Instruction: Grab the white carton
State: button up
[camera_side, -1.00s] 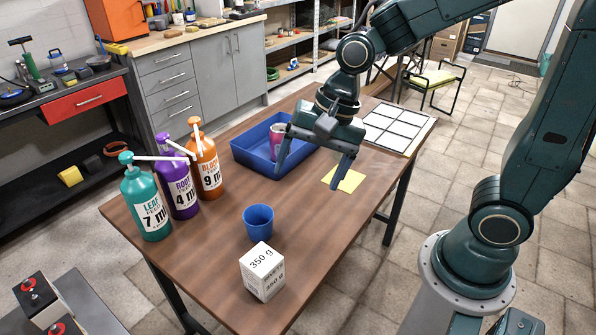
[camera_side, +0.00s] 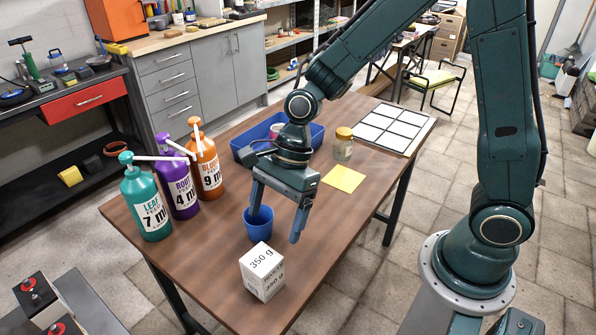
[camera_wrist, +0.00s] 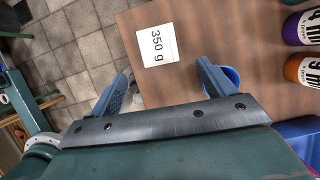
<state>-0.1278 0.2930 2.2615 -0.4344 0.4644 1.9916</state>
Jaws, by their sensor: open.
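The white carton (camera_side: 262,272), a cube marked "350 g", stands on the near end of the brown table. Its top shows in the wrist view (camera_wrist: 158,46), ahead of and between my fingers. My gripper (camera_side: 274,225) is open and empty, fingers pointing down, above the table and behind the carton. In the side view one finger overlaps the blue cup (camera_side: 262,232). The cup also shows in the wrist view (camera_wrist: 235,77), partly hidden behind a finger.
Teal (camera_side: 146,200), purple (camera_side: 177,185) and orange (camera_side: 206,165) pump bottles stand along the left. Behind my gripper are a blue tray (camera_side: 240,148), a jar (camera_side: 343,146), a yellow note (camera_side: 343,178) and a white grid sheet (camera_side: 394,127). The table is bare right of the carton.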

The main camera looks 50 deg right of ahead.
aim_at(265, 255)
jog(key=shift+x, duration=4.1)
jog(key=shift+f, duration=0.2)
jog(key=shift+x, duration=2.45)
jog(key=shift+s+r, duration=0.1)
jog(key=shift+a, duration=0.1)
jog(key=c, duration=1.3)
jog(key=shift+r, duration=0.2)
notch_tip(265, 255, up, 20)
jog(key=shift+f, duration=0.15)
